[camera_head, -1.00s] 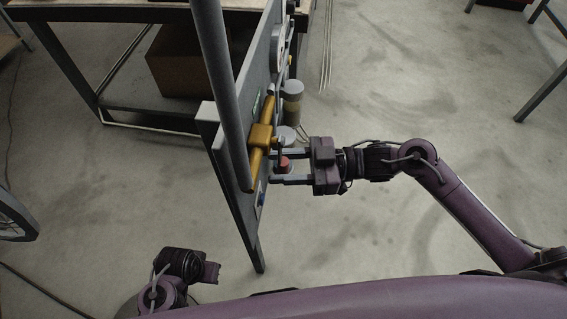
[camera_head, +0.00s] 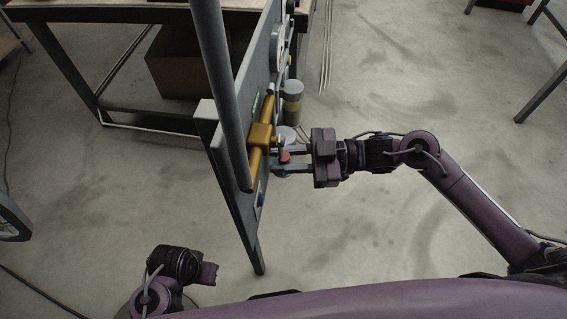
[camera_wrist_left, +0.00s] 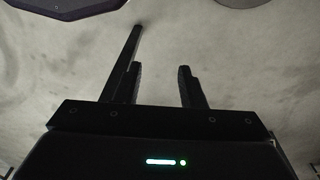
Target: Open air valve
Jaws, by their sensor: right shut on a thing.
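A small red valve knob (camera_head: 284,156) sticks out from the right face of an upright grey panel (camera_head: 233,200), beside a brass-coloured pipe fitting (camera_head: 261,136). My right gripper (camera_head: 283,160) reaches in from the right and is shut on the red knob, with one finger on its far side and one on its near side. The fingers partly cover the knob, so its turn angle cannot be read. My left gripper is low at the left in the head view; in the left wrist view (camera_wrist_left: 159,58) its fingers are apart with bare floor between them.
A grey vertical post (camera_head: 222,90) stands along the panel's left side. A clear and brass-toned cylinder (camera_head: 292,100) and a round gauge (camera_head: 279,50) sit farther along the panel. A workbench (camera_head: 110,14) with a brown box (camera_head: 185,70) stands behind.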

